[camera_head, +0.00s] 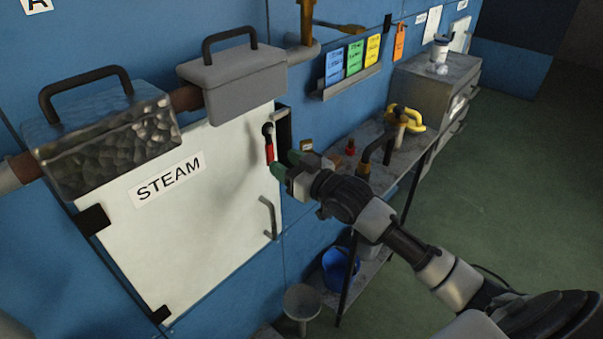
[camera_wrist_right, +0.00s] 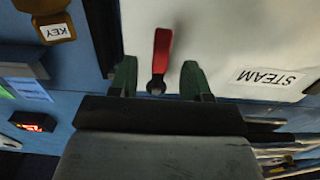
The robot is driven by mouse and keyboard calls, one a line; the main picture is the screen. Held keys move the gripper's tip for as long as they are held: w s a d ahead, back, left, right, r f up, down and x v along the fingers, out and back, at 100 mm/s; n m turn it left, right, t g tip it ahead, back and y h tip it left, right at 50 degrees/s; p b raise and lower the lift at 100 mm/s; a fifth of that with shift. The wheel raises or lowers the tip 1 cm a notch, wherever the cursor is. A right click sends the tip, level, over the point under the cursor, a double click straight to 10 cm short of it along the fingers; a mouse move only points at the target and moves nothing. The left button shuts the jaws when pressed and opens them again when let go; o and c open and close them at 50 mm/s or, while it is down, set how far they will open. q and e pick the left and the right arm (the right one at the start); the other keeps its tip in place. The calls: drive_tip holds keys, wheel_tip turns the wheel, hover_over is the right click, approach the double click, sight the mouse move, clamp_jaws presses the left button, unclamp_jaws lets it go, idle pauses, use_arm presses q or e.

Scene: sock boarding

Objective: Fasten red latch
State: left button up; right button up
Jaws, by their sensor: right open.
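The red latch (camera_head: 269,152) is on the white STEAM door (camera_head: 215,190), near its upper right edge. In the head view its red handle hangs down from a dark pivot. In the right wrist view the red handle (camera_wrist_right: 162,48) points up the picture from its pivot, slightly tilted. My right gripper (camera_head: 277,170) is open at the latch. In the right wrist view its two green fingers (camera_wrist_right: 158,80) stand apart, on either side of the latch's pivot end, with gaps visible. The fingertips partly hide the handle's lower end in the head view. My left gripper is not in view.
A door handle (camera_head: 269,218) sits below the latch. A grey box (camera_head: 232,80) and pipe run above the door. To the right are a shelf (camera_head: 375,150) with fittings, coloured cards (camera_head: 354,58) and a cabinet (camera_head: 435,80). A KEY tag (camera_wrist_right: 56,32) shows in the wrist view.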

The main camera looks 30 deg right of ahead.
drive_tip(key=v, duration=0.5)
drive_tip(key=shift+s+d+b, duration=0.1)
drive_tip(key=shift+s+b, duration=0.2)
drive_tip(key=d+f+m+g+h, duration=0.1)
drive_tip(key=d+f+h, duration=0.15)
drive_tip(key=f, duration=0.65)
drive_tip(key=d+f+m+g+h, duration=0.2)
drive_tip(key=d+f, duration=0.1)
drive_tip(key=f, duration=0.7)
drive_tip(key=s+f+g+h, duration=0.1)
drive_tip(key=s+f+g, duration=0.15)
drive_tip(key=f, duration=0.65)
drive_tip(key=s+f+g+h, duration=0.1)
drive_tip(key=s+f, duration=0.3)
drive_tip(key=f, duration=0.4)
drive_tip(key=s+a+f+g, duration=0.3)
drive_tip(key=s+f+g, duration=0.2)
drive_tip(key=s+f, duration=1.3)
drive_tip(key=s+a+f+g, duration=0.2)
drive_tip(key=s+a+f, duration=0.1)
drive_tip(key=s, duration=0.7)
drive_tip(key=s+a+f+n+g, duration=0.1)
drive_tip(key=s+a+f+g, duration=0.1)
drive_tip(key=s, duration=0.8)
wheel_tip(320, 180, down, 2)
drive_tip(key=shift+a+f, duration=0.1)
drive_tip(key=shift+a, duration=0.5)
